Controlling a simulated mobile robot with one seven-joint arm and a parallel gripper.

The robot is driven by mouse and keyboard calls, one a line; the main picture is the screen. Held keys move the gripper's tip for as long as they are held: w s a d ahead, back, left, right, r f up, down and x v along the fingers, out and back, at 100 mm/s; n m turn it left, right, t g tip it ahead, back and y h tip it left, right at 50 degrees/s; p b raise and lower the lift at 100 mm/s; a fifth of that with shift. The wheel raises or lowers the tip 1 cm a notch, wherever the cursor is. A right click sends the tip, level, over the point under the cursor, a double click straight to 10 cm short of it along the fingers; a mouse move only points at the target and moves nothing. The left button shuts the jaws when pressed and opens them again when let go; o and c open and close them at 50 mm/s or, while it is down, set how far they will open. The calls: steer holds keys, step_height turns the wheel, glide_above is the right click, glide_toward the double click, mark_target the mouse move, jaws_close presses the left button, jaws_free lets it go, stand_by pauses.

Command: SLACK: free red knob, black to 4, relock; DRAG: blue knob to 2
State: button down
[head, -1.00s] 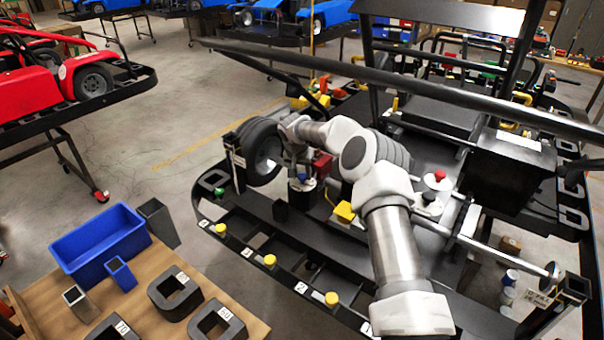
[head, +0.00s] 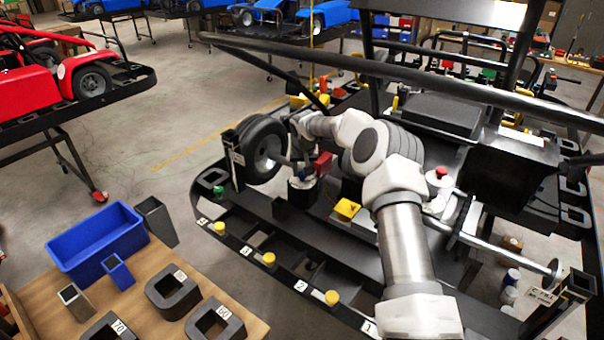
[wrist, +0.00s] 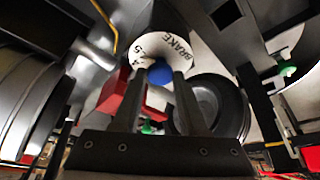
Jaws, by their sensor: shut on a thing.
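The blue knob (wrist: 160,73) shows in the wrist view, in front of a white dial (wrist: 190,40) marked BRAKE with numbers along its edge. My gripper (wrist: 158,82) is shut on the blue knob, one finger on each side. In the head view my gripper (head: 301,168) is over the dial's dark housing (head: 302,192), right of the black wheel, and hides the knob. The red knob (head: 441,171) tops a white part on the kart, right of my forearm. I cannot make out a black knob or the numbers there.
A red block (head: 324,164) stands close beside my gripper. The black wheel (head: 262,148) is to its left, and a yellow block (head: 347,208) is below right. A dark bar (head: 400,80) crosses above my arm. A blue bin (head: 97,243) sits on the wooden table.

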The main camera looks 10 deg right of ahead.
steer(key=n, duration=0.2)
steer(key=n+y, duration=0.1)
steer(key=n, duration=0.1)
steer(key=n+y, duration=0.1)
steer(key=n, duration=0.1)
steer(key=shift+w+d+g, duration=0.1)
steer(key=shift+d+g, duration=0.15)
steer(key=shift+g, duration=0.05)
steer(key=n+y, duration=0.1)
steer(key=n, duration=0.1)
steer(key=n+g+y, duration=0.1)
steer(key=n, duration=0.2)
steer(key=shift+w+d+n, duration=0.1)
steer(key=shift+n, duration=0.5)
steer(key=shift+c, duration=2.2)
jaws_free()
steer(key=b+v, duration=0.1)
steer(key=v, duration=1.1)
steer(key=shift+w, duration=0.2)
